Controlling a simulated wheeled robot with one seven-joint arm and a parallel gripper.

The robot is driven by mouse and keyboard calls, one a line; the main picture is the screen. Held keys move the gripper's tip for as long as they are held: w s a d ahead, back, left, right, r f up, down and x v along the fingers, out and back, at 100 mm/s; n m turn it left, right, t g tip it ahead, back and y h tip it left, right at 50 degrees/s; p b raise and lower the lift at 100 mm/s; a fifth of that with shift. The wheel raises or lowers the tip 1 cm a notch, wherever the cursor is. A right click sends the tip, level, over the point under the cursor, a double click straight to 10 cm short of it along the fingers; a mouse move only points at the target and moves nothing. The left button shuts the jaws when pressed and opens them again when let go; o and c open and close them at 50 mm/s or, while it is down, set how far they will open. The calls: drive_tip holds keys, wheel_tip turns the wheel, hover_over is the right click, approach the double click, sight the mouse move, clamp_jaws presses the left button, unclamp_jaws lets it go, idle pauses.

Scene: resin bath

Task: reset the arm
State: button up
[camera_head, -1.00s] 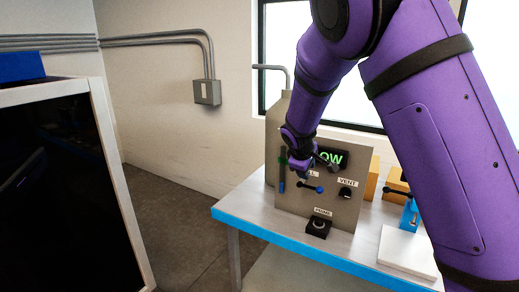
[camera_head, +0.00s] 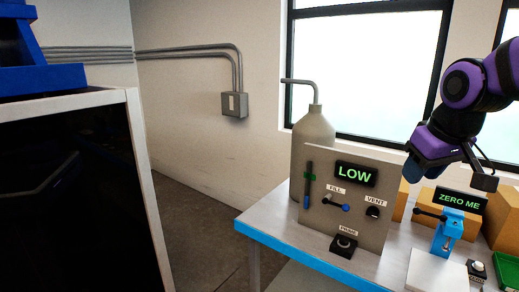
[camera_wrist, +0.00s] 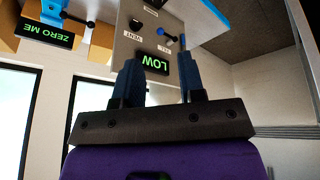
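My purple arm with its gripper (camera_head: 412,168) is raised at the right in the head view, over the right part of the bench and away from the control panel (camera_head: 318,172). In the wrist view my gripper (camera_wrist: 158,62) has its two dark blue fingers spread apart, with nothing held between them. The panel, upside down, shows beyond the fingers there. Its green display (camera_head: 355,174) reads LOW. The FILL lever (camera_head: 335,204), VENT knob (camera_head: 373,212) and PRIME button (camera_head: 344,243) are on or in front of the panel.
A grey bottle (camera_head: 312,138) stands behind the panel. A blue stand (camera_head: 447,236), a ZERO ME display (camera_head: 459,200), a white plate (camera_head: 436,274) and cardboard boxes are at the right. A dark-fronted cabinet (camera_head: 70,190) is at the left; floor shows between it and the bench.

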drive_tip(key=s+r+m, duration=0.1)
drive_tip(key=s+m, duration=0.1)
drive_tip(key=s, duration=1.3)
drive_tip(key=shift+a+r+m+t, duration=0.15)
drive_tip(key=shift+a+m+t, duration=0.15)
drive_tip(key=shift+t, duration=0.1)
